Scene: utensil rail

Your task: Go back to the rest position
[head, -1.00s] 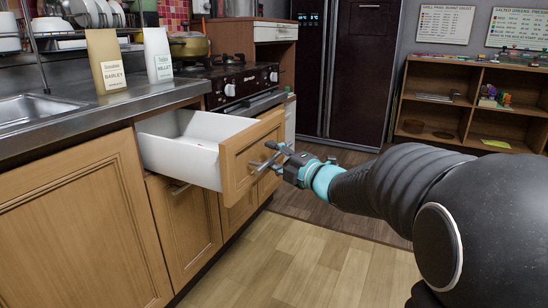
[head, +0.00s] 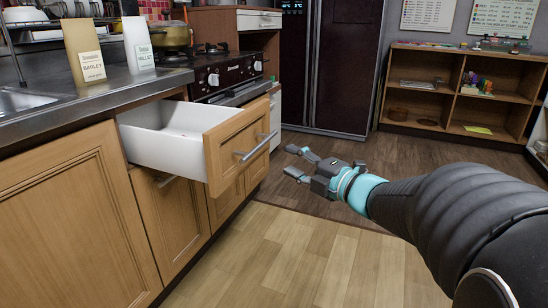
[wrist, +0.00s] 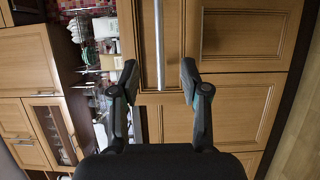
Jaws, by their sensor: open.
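My gripper (head: 292,162) is open and empty in the head view, over the floor to the right of the pulled-out drawer (head: 230,150). A clear gap lies between its fingers and the drawer's metal bar handle (head: 259,146). The drawer has a wooden front and white inner walls, and its visible inside looks empty. In the wrist view, both fingers of my gripper (wrist: 158,75) are spread wide, and the handle (wrist: 159,45) shows beyond and between them.
The counter (head: 100,100) holds a barley packet (head: 89,55) and a millet packet (head: 139,45). The stove (head: 225,78) and dark fridge (head: 325,65) stand behind. A low shelf (head: 455,90) is at the back right. Wooden floor (head: 280,260) lies open in front of the cabinets.

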